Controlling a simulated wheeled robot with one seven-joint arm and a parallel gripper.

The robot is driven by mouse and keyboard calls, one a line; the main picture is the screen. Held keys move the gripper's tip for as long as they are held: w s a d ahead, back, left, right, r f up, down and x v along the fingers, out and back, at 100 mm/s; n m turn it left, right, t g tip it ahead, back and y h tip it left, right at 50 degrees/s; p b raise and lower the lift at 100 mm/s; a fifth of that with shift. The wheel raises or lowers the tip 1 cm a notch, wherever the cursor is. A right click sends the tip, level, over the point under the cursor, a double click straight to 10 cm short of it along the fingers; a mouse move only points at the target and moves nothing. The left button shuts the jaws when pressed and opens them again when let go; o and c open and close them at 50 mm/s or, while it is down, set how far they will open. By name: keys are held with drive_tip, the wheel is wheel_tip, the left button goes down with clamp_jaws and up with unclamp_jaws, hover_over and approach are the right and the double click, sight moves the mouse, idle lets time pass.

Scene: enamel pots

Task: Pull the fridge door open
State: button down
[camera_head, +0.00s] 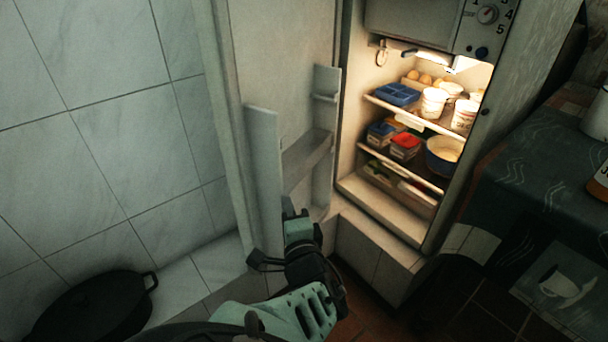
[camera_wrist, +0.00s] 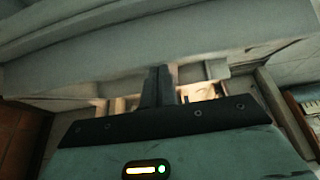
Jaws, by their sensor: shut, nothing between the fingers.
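The fridge door (camera_head: 285,65) stands wide open at the left of the fridge (camera_head: 358,165), its inner face and door shelves showing. The lit inside of the fridge is in plain view. My gripper (camera_head: 294,212) is in front of the lower part of the door, near its inner shelves. In the wrist view the two dark fingers of my gripper (camera_wrist: 158,85) are together, with nothing held. A pale panel (camera_wrist: 110,55), seemingly part of the door, crosses that view just beyond the fingertips. I cannot tell whether they touch it. The door's handle is not in sight.
Food tubs, eggs and a bowl (camera_head: 444,155) stand on the fridge shelves. A dark pan (camera_head: 95,308) lies on the floor at lower left, by the tiled wall (camera_head: 110,120). A cloth-covered table (camera_head: 545,195) stands at the right.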

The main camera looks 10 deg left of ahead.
sight(239, 197)
drive_tip(key=a, duration=0.1)
drive_tip(key=a+f+b, duration=0.1)
drive_tip(key=b, duration=0.1)
drive_tip(key=shift+w+a+f, duration=0.25)
drive_tip(key=shift+a+f, duration=0.1)
drive_tip(key=shift+a, duration=0.05)
drive_tip(key=a+b, duration=0.1)
drive_tip(key=a, duration=0.2)
drive_tip(key=w+a+r+b, duration=0.1)
drive_tip(key=a, duration=0.2)
drive_tip(key=a+r+b, duration=0.1)
drive_tip(key=a, duration=0.2)
drive_tip(key=shift+w, duration=0.4)
drive_tip(key=shift+d, duration=0.1)
